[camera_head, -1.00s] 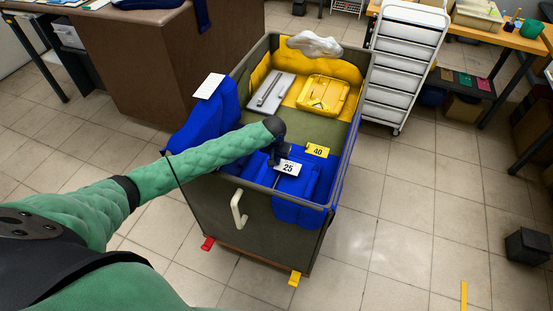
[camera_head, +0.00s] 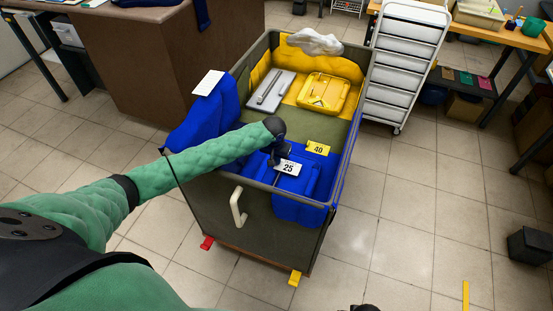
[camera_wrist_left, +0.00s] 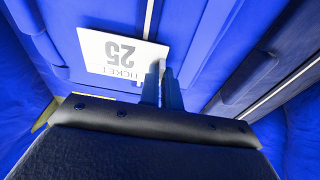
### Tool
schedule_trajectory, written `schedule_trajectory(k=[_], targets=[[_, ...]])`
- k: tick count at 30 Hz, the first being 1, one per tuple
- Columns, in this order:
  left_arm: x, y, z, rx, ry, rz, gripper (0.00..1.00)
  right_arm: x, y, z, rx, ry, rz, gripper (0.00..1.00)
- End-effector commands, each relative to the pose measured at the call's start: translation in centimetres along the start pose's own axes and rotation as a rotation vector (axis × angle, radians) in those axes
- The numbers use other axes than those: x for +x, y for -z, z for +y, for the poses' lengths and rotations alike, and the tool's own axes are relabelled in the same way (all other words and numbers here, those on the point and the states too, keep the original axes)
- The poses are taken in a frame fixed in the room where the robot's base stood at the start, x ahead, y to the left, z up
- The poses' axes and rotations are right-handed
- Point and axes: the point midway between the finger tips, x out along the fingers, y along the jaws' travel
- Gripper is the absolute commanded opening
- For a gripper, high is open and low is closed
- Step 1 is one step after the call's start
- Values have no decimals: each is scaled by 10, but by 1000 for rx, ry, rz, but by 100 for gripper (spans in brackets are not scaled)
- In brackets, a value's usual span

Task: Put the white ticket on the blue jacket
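The white ticket (camera_head: 289,168), marked 25, is at the near end of the grey cart. It also shows upside down in the left wrist view (camera_wrist_left: 115,52). My left gripper (camera_head: 278,158) reaches over the cart's left side. Its fingers (camera_wrist_left: 161,88) are close together at the ticket's edge and appear shut on it. Blue padded fabric (camera_head: 315,185) lies just below the ticket; I cannot tell whether they touch. More blue fabric (camera_head: 205,125) hangs over the cart's left wall. A small dark shape at the bottom edge may be my right gripper (camera_head: 364,308).
A yellow ticket (camera_head: 318,149) marked 40 is beside the white one. A blank white card (camera_head: 209,83) tops the left blue fabric. The cart (camera_head: 200,205) also holds a grey case (camera_head: 268,90) and a yellow tray (camera_head: 322,92). White drawers (camera_head: 400,65) stand behind right.

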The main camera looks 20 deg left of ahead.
Motion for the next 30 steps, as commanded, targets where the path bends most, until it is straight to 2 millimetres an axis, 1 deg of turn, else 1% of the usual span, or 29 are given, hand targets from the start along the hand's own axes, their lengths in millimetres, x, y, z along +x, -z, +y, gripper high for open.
schedule_trajectory(k=[6, 12, 21, 30], targets=[[0, 0, 0, 0, 0, 0, 0, -6, 6, 0, -1, -1, 8, 62], [0, 0, 0, 0, 0, 0, 0, -5, 10, 1, -1, -1, 14, 62], [2, 0, 0, 0, 0, 0, 0, -1, 8, 1, 0, -2, 8, 62], [6, -1, 0, 0, -1, 0, 0, -3, 7, 0, 0, -1, 8, 62]])
